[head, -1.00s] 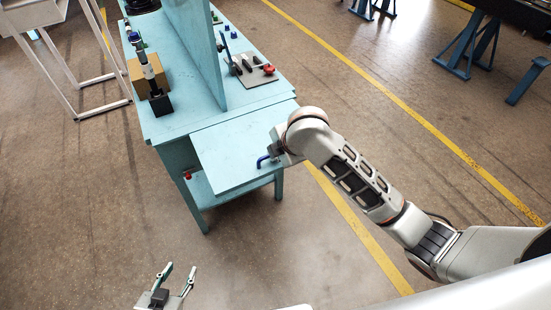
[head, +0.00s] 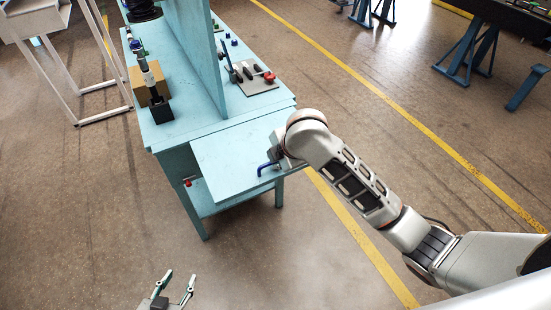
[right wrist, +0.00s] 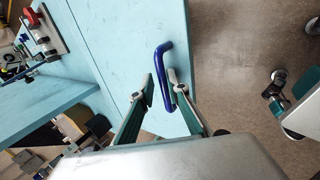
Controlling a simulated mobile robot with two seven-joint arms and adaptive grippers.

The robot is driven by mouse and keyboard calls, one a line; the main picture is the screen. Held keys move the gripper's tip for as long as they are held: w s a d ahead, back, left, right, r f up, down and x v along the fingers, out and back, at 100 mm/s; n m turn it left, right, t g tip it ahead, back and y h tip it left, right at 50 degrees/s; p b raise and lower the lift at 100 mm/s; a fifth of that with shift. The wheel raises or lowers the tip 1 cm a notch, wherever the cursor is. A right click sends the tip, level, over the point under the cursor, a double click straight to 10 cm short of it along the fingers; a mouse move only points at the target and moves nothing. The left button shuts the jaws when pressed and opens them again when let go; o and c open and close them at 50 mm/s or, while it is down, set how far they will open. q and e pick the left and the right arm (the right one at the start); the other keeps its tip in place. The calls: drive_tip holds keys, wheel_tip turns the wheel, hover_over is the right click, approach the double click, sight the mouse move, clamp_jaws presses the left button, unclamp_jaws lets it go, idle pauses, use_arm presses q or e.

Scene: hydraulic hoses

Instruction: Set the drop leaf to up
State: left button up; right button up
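The drop leaf (head: 225,168) is a pale blue panel at the front end of the pale blue bench (head: 185,128). It stands out from the bench end, roughly level with the top; a small tilt cannot be ruled out. A blue bar handle (head: 266,167) is on its outer part. In the right wrist view the handle (right wrist: 166,62) runs by the fingertips of my right gripper (right wrist: 161,84). Those fingers are apart on either side of it, and no firm grip shows. In the head view my right wrist hides these fingers. My left gripper (head: 175,284) is open and empty at the bottom.
A plate with a red knob (head: 268,76) and a black tool on a block (head: 160,108) are on the bench, split by an upright panel (head: 200,55). A white frame stand (head: 75,60) is at the left. The floor in front is clear.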

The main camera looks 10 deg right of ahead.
drive_tip(key=shift+r, duration=0.1)
drive_tip(key=v, duration=1.2)
drive_tip(key=s+f+m+y, duration=0.1)
drive_tip(key=s+f+m, duration=0.1)
drive_tip(key=f+m, duration=0.5)
drive_tip(key=s+f+m+y, duration=0.1)
drive_tip(key=s+f+m, duration=0.2)
drive_tip(key=f, duration=0.8)
drive_tip(key=s+d+f+m+t+h, duration=0.2)
drive_tip(key=s+d+f+m+t, duration=0.2)
drive_tip(key=s+d+f+m, duration=0.3)
drive_tip(key=s+d+f, duration=0.4)
drive_tip(key=s+f, duration=0.1)
drive_tip(key=shift+s+m, duration=0.3)
drive_tip(key=shift+s, duration=0.05)
